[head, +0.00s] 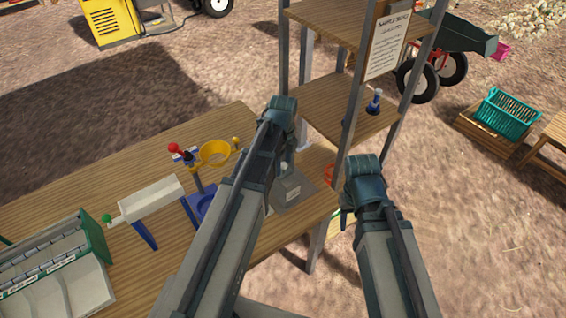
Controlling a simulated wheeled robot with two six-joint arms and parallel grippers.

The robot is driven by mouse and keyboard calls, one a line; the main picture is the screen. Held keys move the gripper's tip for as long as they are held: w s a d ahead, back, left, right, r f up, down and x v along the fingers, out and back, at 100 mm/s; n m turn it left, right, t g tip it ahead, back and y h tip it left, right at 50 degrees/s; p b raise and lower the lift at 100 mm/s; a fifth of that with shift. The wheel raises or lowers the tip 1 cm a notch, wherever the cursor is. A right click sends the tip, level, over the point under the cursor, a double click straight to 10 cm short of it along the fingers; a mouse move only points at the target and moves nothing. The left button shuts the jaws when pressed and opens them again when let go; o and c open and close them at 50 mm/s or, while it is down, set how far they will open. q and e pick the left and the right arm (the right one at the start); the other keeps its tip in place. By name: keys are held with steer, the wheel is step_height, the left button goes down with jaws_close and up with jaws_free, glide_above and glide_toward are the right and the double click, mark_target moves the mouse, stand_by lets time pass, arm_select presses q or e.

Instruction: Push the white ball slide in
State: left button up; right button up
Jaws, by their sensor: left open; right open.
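The white ball slide (152,200) looks like a pale trough on blue legs, standing on the wooden table (90,187) at the left. A green knob (107,218) is at its left end. Beside its right end is a blue stand (203,203) with a red ball (174,148) on top and a yellow ring (214,153). My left gripper (287,168) is open, right of the yellow ring and apart from the slide; its arm hides part of the table. My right gripper (347,216) is open, beyond the table's right edge, mostly hidden by its own wrist.
A green-and-white sorting bin (95,240) stands at the table's left end. A grey labelled block (292,190) lies near my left gripper. A wooden shelf rack (335,100) with metal posts stands close behind both grippers. A teal crate (507,115) is far right.

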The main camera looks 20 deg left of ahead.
arm_select(q)
steer(key=shift+r+p, duration=2.05)
steer(key=shift+r, duration=0.35)
steer(key=shift+s+d+f, duration=0.15)
steer(key=s+d+f+n+b, duration=0.1)
steer(key=s+d+n+b, duration=0.1)
steer(key=s+d+n, duration=0.4)
steer(key=s+d+f+n+y+b, duration=0.1)
steer(key=s+d+f+n+b, duration=0.1)
steer(key=s+d+n, duration=0.3)
steer(key=s+n, duration=0.4)
steer(key=n, duration=0.2)
steer(key=shift+d+f, duration=0.3)
steer(key=shift+d, duration=0.05)
